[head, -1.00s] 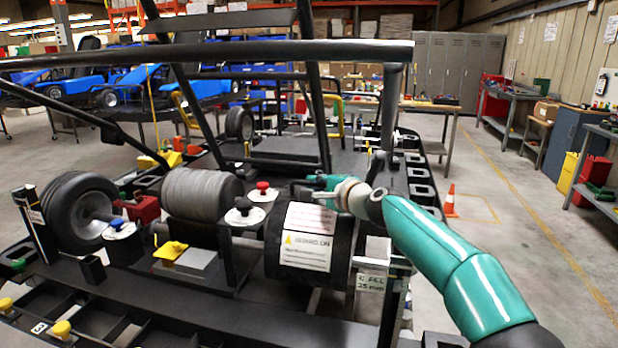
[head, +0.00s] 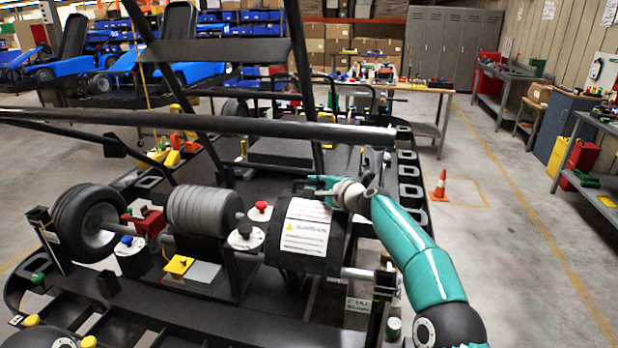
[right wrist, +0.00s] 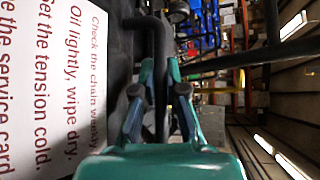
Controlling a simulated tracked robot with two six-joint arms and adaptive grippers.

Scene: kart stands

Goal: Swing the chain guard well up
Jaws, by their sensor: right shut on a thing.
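The chain guard (head: 335,238) is a black curved cover with white printed labels (head: 305,226) on its face, near the middle of the kart in the head view. My right gripper (head: 322,190) is at the guard's top edge, its arm coming in from the right. In the right wrist view my right gripper (right wrist: 160,88) is shut on a dark bent bar, the guard's handle (right wrist: 158,45). The guard's label (right wrist: 60,80) fills the left of that view. The handle is mostly hidden by the gripper in the head view. My left gripper is not in view.
A ribbed grey drum (head: 200,212), a tyre (head: 85,222) and red (head: 260,208) and blue knobs lie to the left. An orange cone (head: 439,186) stands on open floor to the right.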

